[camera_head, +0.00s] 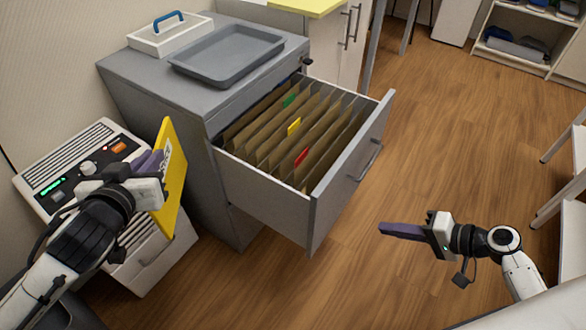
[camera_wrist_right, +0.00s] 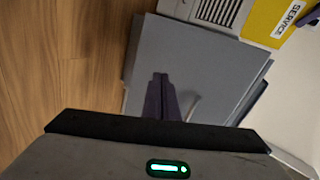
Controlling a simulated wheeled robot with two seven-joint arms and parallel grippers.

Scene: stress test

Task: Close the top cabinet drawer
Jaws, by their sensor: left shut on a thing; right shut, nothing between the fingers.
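The top drawer (camera_head: 345,165) of the grey cabinet (camera_head: 150,85) is pulled far out and holds brown hanging files with green, yellow and red tabs. Its front panel has a bar handle (camera_head: 368,160). In the right wrist view the grey front panel (camera_wrist_right: 190,50) lies beyond my fingers. My right gripper (camera_head: 384,230) is shut and empty, to the right of the drawer front and apart from it; its purple fingers also show in the right wrist view (camera_wrist_right: 161,95). My left gripper (camera_head: 152,163) is shut on a yellow folder (camera_head: 172,185), left of the cabinet. The label reads SERVICE in the wrist view.
A grey tray (camera_head: 228,52) and a white carrier with a blue handle (camera_head: 168,32) stand on the cabinet top. A white device with vents and lights (camera_head: 75,165) is at the left. Wooden floor (camera_head: 440,140) is clear right of the drawer.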

